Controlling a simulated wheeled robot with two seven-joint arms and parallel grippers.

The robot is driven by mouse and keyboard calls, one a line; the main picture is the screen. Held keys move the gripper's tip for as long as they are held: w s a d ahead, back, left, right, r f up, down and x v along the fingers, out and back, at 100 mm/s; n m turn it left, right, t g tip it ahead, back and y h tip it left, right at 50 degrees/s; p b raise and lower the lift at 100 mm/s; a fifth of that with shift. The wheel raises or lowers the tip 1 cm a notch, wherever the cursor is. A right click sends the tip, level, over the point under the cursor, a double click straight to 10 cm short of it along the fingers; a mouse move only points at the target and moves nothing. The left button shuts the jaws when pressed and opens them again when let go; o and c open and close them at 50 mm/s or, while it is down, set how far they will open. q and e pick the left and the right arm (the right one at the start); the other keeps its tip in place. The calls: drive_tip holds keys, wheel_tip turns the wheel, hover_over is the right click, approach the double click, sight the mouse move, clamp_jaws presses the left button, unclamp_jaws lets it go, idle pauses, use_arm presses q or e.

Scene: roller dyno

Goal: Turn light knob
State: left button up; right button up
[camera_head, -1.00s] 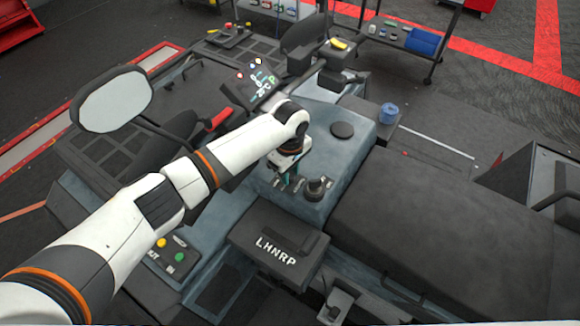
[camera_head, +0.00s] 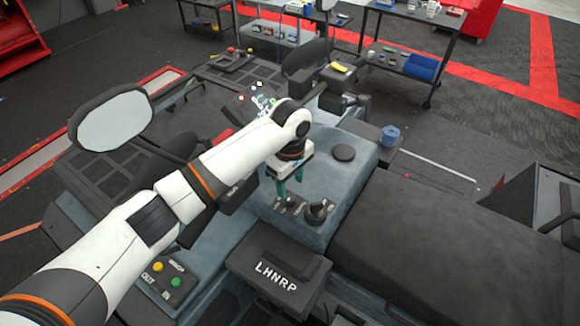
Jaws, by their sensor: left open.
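A black round knob (camera_head: 317,211) stands on the grey-blue console top, right of the middle of the view. A smaller dark control (camera_head: 289,204) sits just left of it; no label shows which one is for the light. My left gripper (camera_head: 290,183) hangs above and behind these controls, pointing down. Its teal fingers are apart, with nothing seen between them, and appear clear of both controls. My right gripper is not in view.
A block marked LHNRP (camera_head: 278,268) is in front. A panel with yellow and green buttons (camera_head: 168,278) is at lower left. A mirror (camera_head: 112,120) stands near my left arm.

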sight(290, 198)
use_arm(q)
wheel_tip(290, 198, up, 7)
drive_tip(key=b, duration=0.1)
drive_tip(key=shift+f+b, duration=0.15)
drive_tip(key=shift+b, duration=0.2)
